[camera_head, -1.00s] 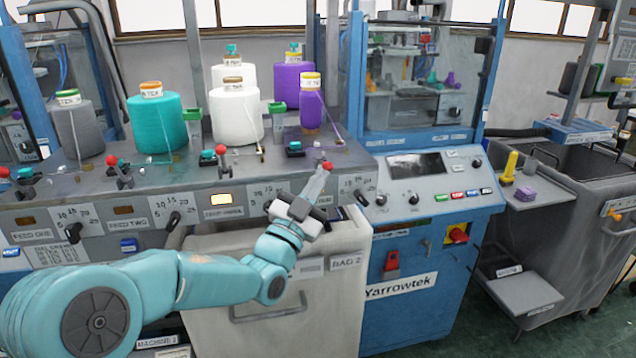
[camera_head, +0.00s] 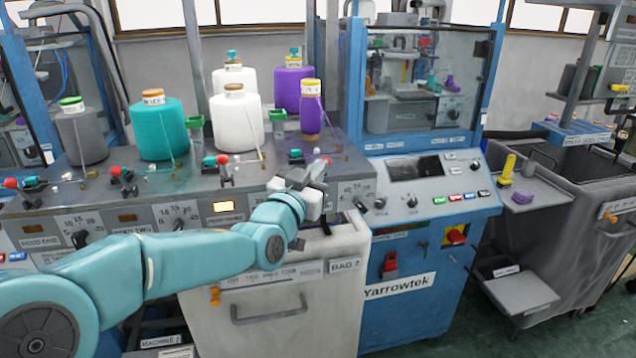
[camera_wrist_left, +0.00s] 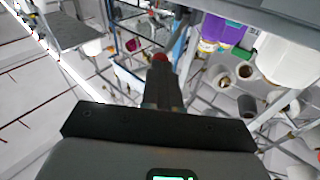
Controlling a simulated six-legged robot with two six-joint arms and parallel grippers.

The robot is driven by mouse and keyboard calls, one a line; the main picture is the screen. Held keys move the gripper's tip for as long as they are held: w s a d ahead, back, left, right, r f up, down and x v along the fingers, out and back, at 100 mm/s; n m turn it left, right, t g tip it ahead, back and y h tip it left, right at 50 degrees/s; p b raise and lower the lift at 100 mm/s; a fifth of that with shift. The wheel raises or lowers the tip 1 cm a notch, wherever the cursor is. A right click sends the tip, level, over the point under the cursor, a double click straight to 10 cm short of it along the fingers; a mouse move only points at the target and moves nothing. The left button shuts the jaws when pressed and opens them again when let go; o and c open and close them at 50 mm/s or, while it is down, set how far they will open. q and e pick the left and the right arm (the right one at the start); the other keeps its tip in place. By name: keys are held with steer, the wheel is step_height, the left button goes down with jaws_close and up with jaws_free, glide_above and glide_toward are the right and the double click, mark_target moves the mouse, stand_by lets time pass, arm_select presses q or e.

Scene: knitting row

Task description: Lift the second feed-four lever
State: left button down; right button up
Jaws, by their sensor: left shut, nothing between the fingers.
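The feed-four lever shows as a red ball knob (camera_head: 327,159) at the right end of the machine's feed row, below the small purple cone (camera_head: 311,122). My left gripper (camera_head: 320,170) is shut and empty, right at this lever, its tips just under or against the knob. Whether they touch, I cannot tell. The gripper hides the lever's stem. In the left wrist view, the red knob (camera_wrist_left: 160,57) appears just past the tips of the shut gripper (camera_wrist_left: 162,75). My right gripper is in neither view.
Similar red-knobbed levers for feed three (camera_head: 222,159), feed two (camera_head: 115,171) and feed one (camera_head: 10,183) stand to the left. Yarn cones, teal (camera_head: 158,130) and white (camera_head: 236,125), stand behind. A pale bin (camera_head: 270,320) is below my arm. The blue Yarrowtek cabinet (camera_head: 425,300) is at the right.

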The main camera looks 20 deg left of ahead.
arm_select(q)
steer(key=r+g+p, duration=0.1)
steer(key=w+a+r+n+g+p, duration=0.1)
steer(key=w+r+n+g+p, duration=0.1)
steer(key=p, duration=0.1)
steer(key=shift+w+a, duration=0.1)
steer(key=shift+a, duration=0.15)
